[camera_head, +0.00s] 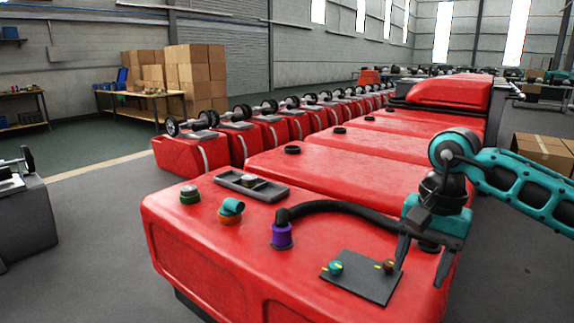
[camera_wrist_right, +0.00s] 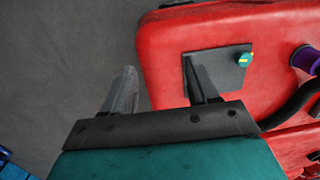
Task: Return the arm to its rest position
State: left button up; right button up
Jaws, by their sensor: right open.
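My right arm (camera_head: 515,188) comes in from the right. My right gripper (camera_head: 420,278) points down, open and empty, at the near right end of the front red tank (camera_head: 215,255). In the head view its left finger overlaps the edge of a dark grey panel (camera_head: 362,284) by a brown knob (camera_head: 388,266); I cannot tell whether it touches. A teal knob (camera_head: 335,268) sits on the panel's left. In the right wrist view the gripper (camera_wrist_right: 160,72) has one finger over the panel (camera_wrist_right: 222,75) and the other over grey floor. My left gripper is not in view.
A black hose (camera_head: 345,208) runs from a purple collar (camera_head: 281,236) toward the gripper. A teal-topped fitting (camera_head: 231,208), a green-ringed cap (camera_head: 189,194) and a grey tray (camera_head: 250,186) stand on the tank. More red tanks line up behind. Floor at the left is partly clear.

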jog(key=s+a+f+m+g+y+p, duration=0.1)
jog(key=s+a+m+g+y, duration=0.15)
jog(key=a+y, duration=0.45)
jog(key=s+a+f+m+g+y+p, duration=0.1)
jog(key=s+a+m+y+p, duration=0.2)
jog(key=a, duration=0.9)
jog(key=s+a+r+m+t+y+p, duration=0.15)
jog(key=a+r+m+t+y, duration=0.4)
jog(key=m+y, duration=0.7)
jog(key=w+d+f+m+t+h+p, duration=0.1)
jog(key=w+d+f+m+t+h, duration=0.15)
jog(key=d+m+t+h, duration=0.8)
jog(key=w+a+f+m+t+h+p, duration=0.1)
jog(key=f+m+t+h+p, duration=0.3)
jog(key=m, duration=1.3)
pick_arm(q)
jog(key=a+r+y, duration=0.1)
jog(key=a+r, duration=0.2)
jog(key=r, duration=0.4)
jog(key=shift+s, duration=0.25)
pick_arm(e)
jog(key=s+d+f+m+g+h, duration=0.2)
jog(key=s+d+f+m, duration=0.3)
jog(key=f+m, duration=0.3)
jog(key=s+d+f+m+g+h, duration=0.3)
jog(key=s+d+f+m+h, duration=0.2)
jog(key=s+f+m, duration=0.3)
jog(key=shift+s+d+f+m, duration=0.15)
jog(key=shift+d+f+m, duration=0.2)
jog(key=shift+d+f, duration=0.1)
